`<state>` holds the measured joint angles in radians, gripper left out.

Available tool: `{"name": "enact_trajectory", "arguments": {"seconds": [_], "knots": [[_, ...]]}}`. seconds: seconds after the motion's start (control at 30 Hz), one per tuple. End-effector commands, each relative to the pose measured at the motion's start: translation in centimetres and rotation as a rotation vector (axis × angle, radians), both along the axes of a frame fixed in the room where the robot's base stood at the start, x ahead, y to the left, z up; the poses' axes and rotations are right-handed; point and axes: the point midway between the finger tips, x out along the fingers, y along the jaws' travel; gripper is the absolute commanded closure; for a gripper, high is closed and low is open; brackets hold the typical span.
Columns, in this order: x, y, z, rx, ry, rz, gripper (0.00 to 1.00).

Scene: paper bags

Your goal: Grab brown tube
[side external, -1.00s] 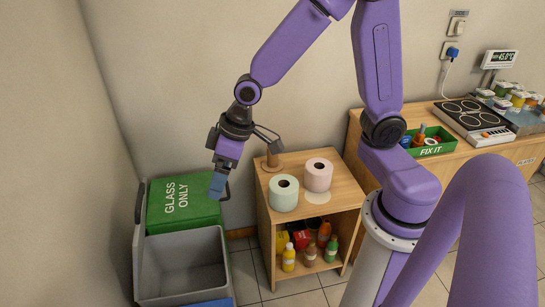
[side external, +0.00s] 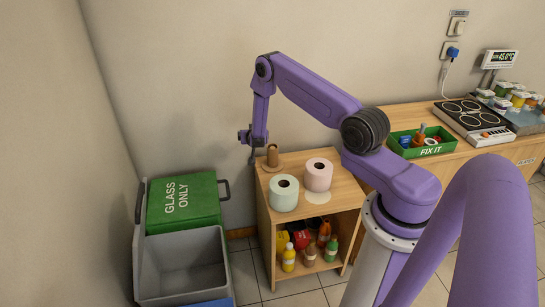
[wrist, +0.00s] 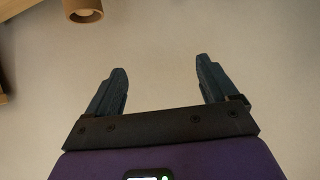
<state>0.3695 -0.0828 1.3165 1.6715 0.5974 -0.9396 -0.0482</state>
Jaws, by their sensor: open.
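The brown tube (side external: 272,156) stands upright on a round wooden base at the back left of the wooden cabinet top. In the wrist view its end (wrist: 84,14) shows at the top left, outside and beyond the left finger. My gripper (side external: 252,157) points down just left of the tube in the side view, near the cabinet's back left edge. In the wrist view my gripper (wrist: 162,72) is open, with only plain wall-coloured surface between its fingers. It does not hold the tube.
A green roll (side external: 284,193) and a pink roll (side external: 318,175) stand on the cabinet top (side external: 343,195) in front of the tube. Bottles (side external: 288,259) stand on the shelf below. A green-lidded glass bin (side external: 184,202) is at the left. A green FIX IT tray (side external: 421,150) is on the right counter.

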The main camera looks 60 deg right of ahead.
Motion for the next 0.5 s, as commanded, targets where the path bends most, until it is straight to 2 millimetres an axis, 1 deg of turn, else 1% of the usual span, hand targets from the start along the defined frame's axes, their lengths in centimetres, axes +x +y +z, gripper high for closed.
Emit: {"name": "enact_trajectory", "arguments": {"seconds": [0.03, 0.1, 0.2, 0.3, 0.37, 0.5], "knots": [[-1.4, -1.7, -1.2, -0.026, -0.004, -0.054, 0.14], [-3.0, -3.7, -1.9, -0.062, -0.015, -0.114, 0.14], [-4.6, -5.3, -2.6, -0.098, -0.024, -0.169, 0.14], [-5.3, -6.0, -3.1, -0.114, -0.027, -0.193, 0.14], [-5.4, -6.1, -3.6, -0.117, -0.028, -0.196, 0.14], [-5.4, -6.1, -5.2, -0.115, -0.027, -0.195, 0.14]]}}
